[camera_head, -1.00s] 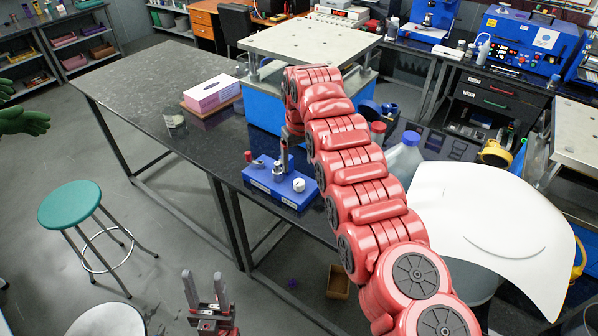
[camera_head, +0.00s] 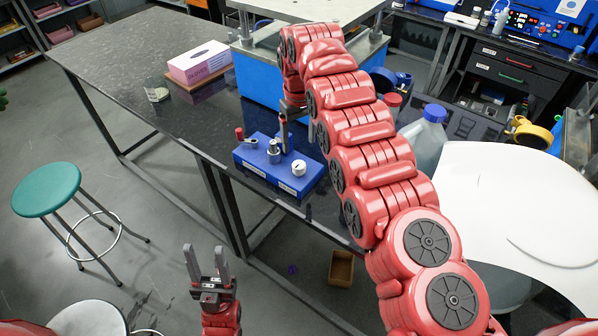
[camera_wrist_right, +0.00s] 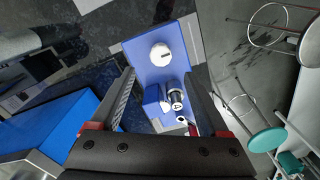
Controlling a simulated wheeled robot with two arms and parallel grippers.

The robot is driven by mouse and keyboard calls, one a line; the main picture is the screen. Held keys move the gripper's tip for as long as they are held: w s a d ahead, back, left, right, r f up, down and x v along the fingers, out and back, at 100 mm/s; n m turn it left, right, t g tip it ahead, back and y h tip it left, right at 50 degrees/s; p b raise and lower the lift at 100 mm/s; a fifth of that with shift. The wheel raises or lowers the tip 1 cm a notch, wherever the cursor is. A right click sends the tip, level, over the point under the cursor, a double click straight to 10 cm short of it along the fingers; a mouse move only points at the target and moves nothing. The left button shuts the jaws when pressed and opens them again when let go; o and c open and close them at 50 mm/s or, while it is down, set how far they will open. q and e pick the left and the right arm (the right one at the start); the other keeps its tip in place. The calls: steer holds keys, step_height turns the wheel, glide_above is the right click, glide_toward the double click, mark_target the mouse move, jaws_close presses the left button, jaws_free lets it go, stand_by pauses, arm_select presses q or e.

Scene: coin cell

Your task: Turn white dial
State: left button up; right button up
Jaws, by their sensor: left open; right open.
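The white dial (camera_head: 299,168) is a small round knob with a dark mark, on the right part of the top of a blue box (camera_head: 310,180). In the right wrist view the dial (camera_wrist_right: 160,54) is clear, beyond the fingertips and roughly between their lines. My right gripper (camera_wrist_right: 160,80) is open with nothing between its fingers; in the head view (camera_head: 284,130) it hangs above the box, partly hidden by my red arm. My left gripper (camera_head: 207,264) is open and empty, pointing up in front of the bench, away from the box.
The box also carries a metal cylinder (camera_head: 274,151) and a red-tipped lever (camera_head: 245,139). A blue-based press (camera_head: 258,97) stands close behind. A glove box (camera_head: 200,62) and a glass jar (camera_head: 157,93) sit on the dark bench (camera_head: 130,60). A blue-capped jug (camera_head: 425,140) is at right.

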mark_target(299, 164)
steer(key=f, duration=0.1)
steer(key=f+p, duration=0.2)
steer(key=shift+s+f, duration=0.25)
step_height(299, 164, down, 4)
steer(key=shift+w+r+p, duration=0.1)
steer(key=shift+w+p, duration=0.05)
steer(key=shift+p, duration=0.35)
steer(key=shift+f, duration=0.35)
steer(key=shift+c, duration=0.3)
jaws_close()
